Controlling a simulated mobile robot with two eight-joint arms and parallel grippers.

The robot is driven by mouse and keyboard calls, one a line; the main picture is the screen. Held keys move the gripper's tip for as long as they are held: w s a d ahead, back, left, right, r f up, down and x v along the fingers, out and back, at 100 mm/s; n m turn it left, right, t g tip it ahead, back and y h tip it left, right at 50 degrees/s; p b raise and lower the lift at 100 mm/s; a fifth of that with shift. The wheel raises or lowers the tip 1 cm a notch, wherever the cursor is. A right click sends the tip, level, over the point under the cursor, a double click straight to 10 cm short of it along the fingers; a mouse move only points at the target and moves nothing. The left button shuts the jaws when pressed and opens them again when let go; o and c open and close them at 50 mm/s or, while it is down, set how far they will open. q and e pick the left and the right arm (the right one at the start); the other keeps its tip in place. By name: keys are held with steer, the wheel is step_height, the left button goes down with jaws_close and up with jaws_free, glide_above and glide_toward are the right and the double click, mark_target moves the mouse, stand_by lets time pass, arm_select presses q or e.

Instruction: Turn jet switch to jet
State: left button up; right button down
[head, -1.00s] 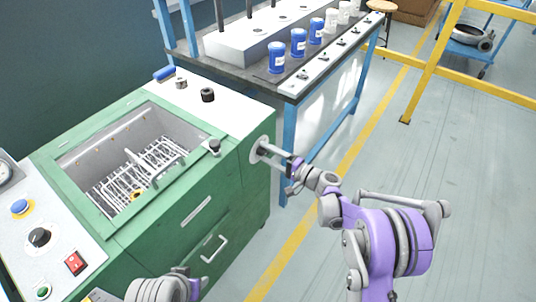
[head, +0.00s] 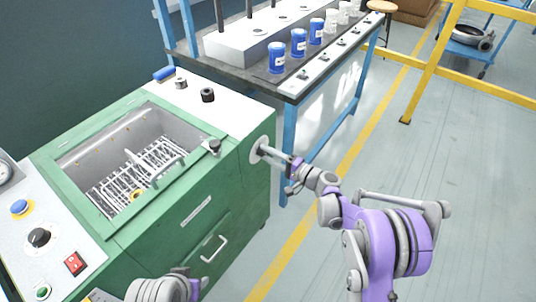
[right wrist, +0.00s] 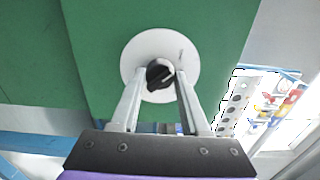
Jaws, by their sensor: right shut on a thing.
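The jet switch is a black knob (right wrist: 160,76) on a round white plate (right wrist: 135,58), mounted on the right side of the green machine. The knob's white mark points to the upper right, toward small lettering on the plate that I cannot read. My right gripper (head: 264,151) reaches the plate in the head view. In the right wrist view its two fingers (right wrist: 159,92) are shut on the knob, one at each side. In the head view the knob is hidden by the fingers. My left gripper does not show; only part of my arm is at the bottom.
The green machine (head: 190,225) has an open basin with a wire rack (head: 130,178). A control panel (head: 45,255) is at the left. A blue-legged bench (head: 290,87) with blue and white cups stands behind. Yellow rails (head: 430,70) are at the right. Floor there is clear.

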steer(key=m+b, duration=0.1)
steer(key=m, duration=0.3)
steer(key=shift+f, duration=0.1)
steer(key=shift+m+b, duration=0.7)
steer(key=shift+m, duration=1.6)
steer(key=shift+c, duration=2)
jaws_free()
steer(key=v, duration=1.1)
steer(key=shift+p, duration=0.45)
steer(key=shift+a, duration=0.1)
